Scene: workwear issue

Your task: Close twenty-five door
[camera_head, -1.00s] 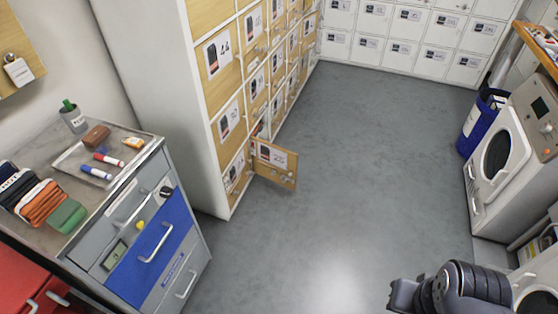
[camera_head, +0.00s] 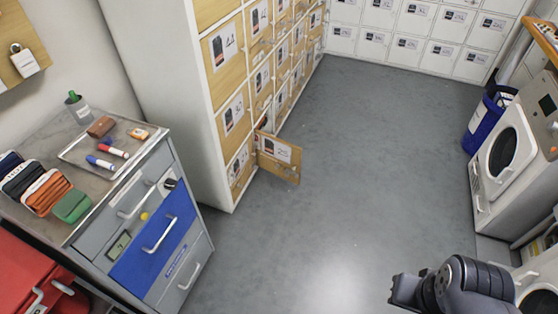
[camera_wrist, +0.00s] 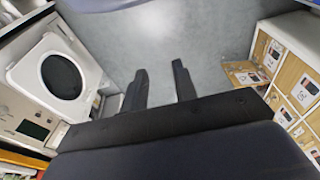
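The wooden locker door labelled 25 (camera_head: 279,157) stands swung open at the bottom row of the left locker bank, jutting out over the floor. Its label looks like 25 but is small. It appears also in the wrist view (camera_wrist: 245,74), at the right. Behind it the locker opening is mostly hidden. My gripper (camera_wrist: 160,68) is empty, with its two fingers apart over bare floor. In the head view my gripper (camera_head: 403,290) is at the lower right, well away from the door.
A grey drawer cabinet (camera_head: 200,262) with a blue drawer front stands at left, a tray and markers on top. White lockers (camera_head: 400,45) line the back. A washing machine (camera_head: 497,170) and blue bin (camera_head: 484,122) stand at right. The middle floor (camera_head: 350,170) is clear.

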